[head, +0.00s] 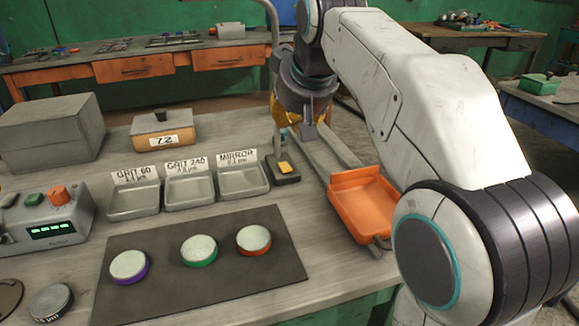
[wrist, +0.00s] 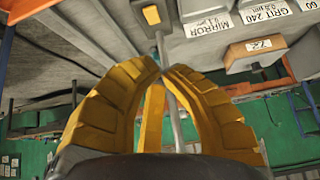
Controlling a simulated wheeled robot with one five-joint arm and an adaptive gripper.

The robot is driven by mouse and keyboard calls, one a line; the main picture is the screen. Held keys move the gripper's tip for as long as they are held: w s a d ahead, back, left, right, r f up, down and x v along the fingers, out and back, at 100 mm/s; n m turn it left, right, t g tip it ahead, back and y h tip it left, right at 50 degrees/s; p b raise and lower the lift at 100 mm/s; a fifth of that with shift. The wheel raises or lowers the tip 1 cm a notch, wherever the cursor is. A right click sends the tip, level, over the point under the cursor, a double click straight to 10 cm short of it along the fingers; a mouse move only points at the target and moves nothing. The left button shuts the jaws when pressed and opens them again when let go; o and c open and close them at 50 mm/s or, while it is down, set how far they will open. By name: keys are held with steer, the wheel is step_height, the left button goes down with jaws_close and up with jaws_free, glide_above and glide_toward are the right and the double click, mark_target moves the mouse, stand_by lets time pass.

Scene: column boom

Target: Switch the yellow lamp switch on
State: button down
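The yellow lamp switch (head: 285,168) is a small yellow rocker on a dark base on the workbench, right of the MIRROR tray. It also shows at the top of the wrist view (wrist: 152,15). I cannot tell which way it is set. My gripper (head: 304,124) is above and slightly behind the switch in the head view, apart from it. In the wrist view its yellow fingers (wrist: 160,65) curve in with their tips almost together and hold nothing. A grey lamp post (wrist: 158,45) rises from the base and passes behind the fingertips.
Grey trays marked GRIT 60 (head: 135,198), GRIT 240 (head: 189,192) and MIRROR (head: 242,180) stand left of the switch. An orange tray (head: 362,208) is to its right. A dark mat (head: 200,285) with three round discs lies in front. A lidded box (head: 165,130) stands behind.

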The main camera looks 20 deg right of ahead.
steer(key=shift+w+d+f, duration=0.1)
steer(key=shift+w+d, duration=0.05)
steer(key=shift+w, duration=0.35)
steer(key=shift+f, duration=0.1)
steer(key=b, duration=0.4)
glide_above(282, 164)
steer(key=s, duration=0.2)
steer(key=f, duration=0.8)
steer(key=shift+w, duration=0.25)
step_height(282, 164, down, 2)
steer(key=shift+s+f+b, duration=0.1)
steer(key=shift+s+b, duration=0.05)
steer(key=shift+b, duration=0.7)
steer(key=shift+s+f+b, duration=0.15)
steer(key=shift+f+b, duration=0.35)
steer(key=shift+f, duration=0.25)
